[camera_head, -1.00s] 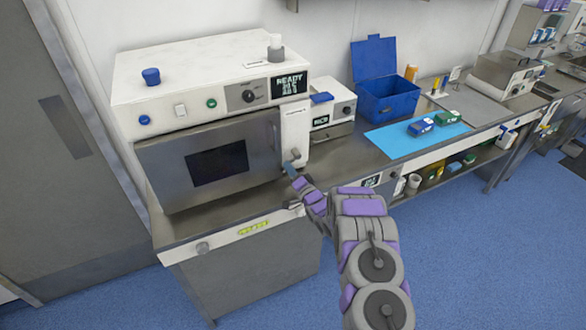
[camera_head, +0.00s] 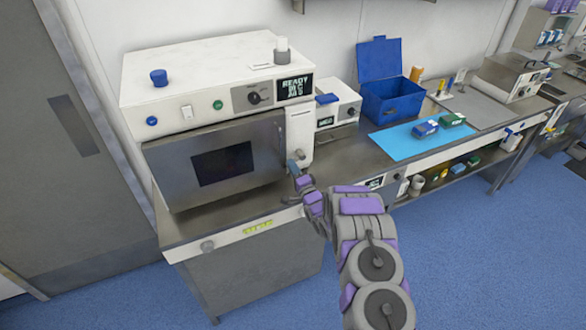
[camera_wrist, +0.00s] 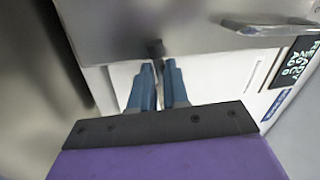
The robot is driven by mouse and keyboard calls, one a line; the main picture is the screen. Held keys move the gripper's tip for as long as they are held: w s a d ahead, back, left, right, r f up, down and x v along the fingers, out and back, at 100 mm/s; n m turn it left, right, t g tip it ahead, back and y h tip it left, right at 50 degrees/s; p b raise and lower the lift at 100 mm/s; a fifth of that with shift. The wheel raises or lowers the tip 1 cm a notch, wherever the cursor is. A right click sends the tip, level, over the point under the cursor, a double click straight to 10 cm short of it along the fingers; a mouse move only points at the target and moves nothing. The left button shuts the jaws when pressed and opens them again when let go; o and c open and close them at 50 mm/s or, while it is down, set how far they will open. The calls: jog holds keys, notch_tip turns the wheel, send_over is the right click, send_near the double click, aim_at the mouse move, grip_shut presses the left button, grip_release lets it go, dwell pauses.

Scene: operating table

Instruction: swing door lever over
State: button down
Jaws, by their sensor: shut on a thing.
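The steriliser (camera_head: 205,72) is a white box on the bench at the left, and its grey metal door (camera_head: 165,168) with a dark window looks closed. The small dark door lever (camera_head: 299,154) sits on the white strip right of the door. My gripper (camera_head: 292,166) reaches it from the front and below. In the wrist view, the lever's dark end (camera_wrist: 155,48) shows at the tips of my two blue fingers (camera_wrist: 160,72), which are shut on it. The fingers hide part of the lever in the head view.
A small white device (camera_head: 335,108) stands close right of the steriliser. A blue bin (camera_head: 393,105) with its lid up and a blue mat (camera_head: 397,150) with small boxes lie farther right. A rounded metal bar (camera_wrist: 268,27) is near the fingers in the wrist view.

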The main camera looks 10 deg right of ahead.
jog(key=c, duration=1.2)
grip_release()
jog(key=shift+a, duration=0.1)
jog(key=shift+o, duration=0.2)
jog(key=v, duration=1.7)
jog(key=shift+s+p, duration=0.2)
jog(key=shift+p, duration=0.2)
jog(key=shift+f, duration=0.1)
